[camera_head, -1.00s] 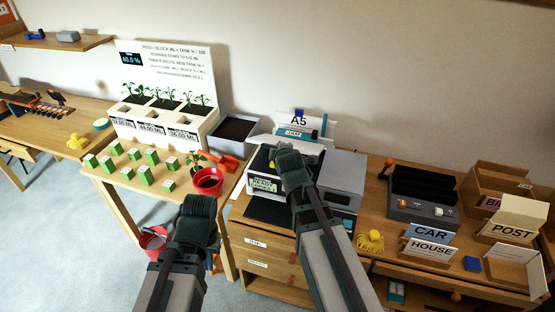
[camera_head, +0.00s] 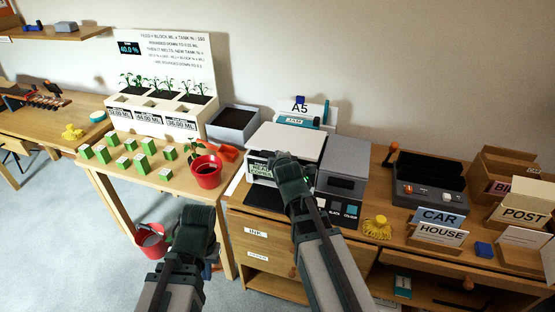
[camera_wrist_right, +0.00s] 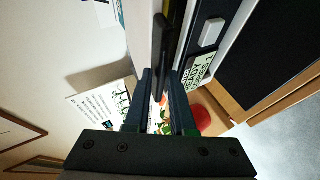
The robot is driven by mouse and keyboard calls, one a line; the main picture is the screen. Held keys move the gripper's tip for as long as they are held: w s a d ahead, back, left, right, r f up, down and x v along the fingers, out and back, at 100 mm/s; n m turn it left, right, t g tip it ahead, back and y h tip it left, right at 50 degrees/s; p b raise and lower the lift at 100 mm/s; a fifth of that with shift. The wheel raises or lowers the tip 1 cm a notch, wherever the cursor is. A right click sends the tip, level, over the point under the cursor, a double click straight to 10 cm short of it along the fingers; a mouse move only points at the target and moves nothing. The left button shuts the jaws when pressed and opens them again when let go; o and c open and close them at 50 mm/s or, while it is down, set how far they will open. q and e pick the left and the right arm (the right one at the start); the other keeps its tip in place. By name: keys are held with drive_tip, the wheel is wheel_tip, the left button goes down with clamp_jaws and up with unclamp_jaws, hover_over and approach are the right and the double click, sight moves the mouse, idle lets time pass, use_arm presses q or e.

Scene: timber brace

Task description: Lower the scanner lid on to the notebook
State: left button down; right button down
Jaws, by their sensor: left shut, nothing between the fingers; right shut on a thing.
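The scanner has a white lid (camera_head: 288,142) that looks nearly level on its body; I cannot tell whether a gap remains beneath it. My right gripper (camera_head: 284,165) is at the lid's front edge. In the right wrist view my right gripper (camera_wrist_right: 164,82) is shut on a dark strip (camera_wrist_right: 174,35), which seems to be the lid's handle or edge. The scanner's front panel (camera_wrist_right: 200,68) with a pale green display is close beside the fingers. The notebook is not visible; the lid or my arm may hide it. My left gripper (camera_head: 197,214) is shut and empty, low in front of the desks.
A grey printer unit (camera_head: 343,168) stands right of the scanner. A red pot (camera_head: 206,172) with a plant and several green-sided blocks are on the left table. A red bucket (camera_head: 151,240) is on the floor. A yellow object (camera_head: 377,228) sits to the right.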

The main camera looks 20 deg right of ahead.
use_arm(q)
drive_tip(key=shift+f, duration=0.1)
use_arm(e)
drive_tip(key=shift+s+f, duration=0.1)
drive_tip(key=shift+f, duration=0.1)
drive_tip(key=c, duration=1.2)
unclamp_jaws()
drive_tip(key=o, duration=0.3)
drive_tip(key=shift+f, duration=0.1)
use_arm(q)
drive_tip(key=shift+w, duration=0.1)
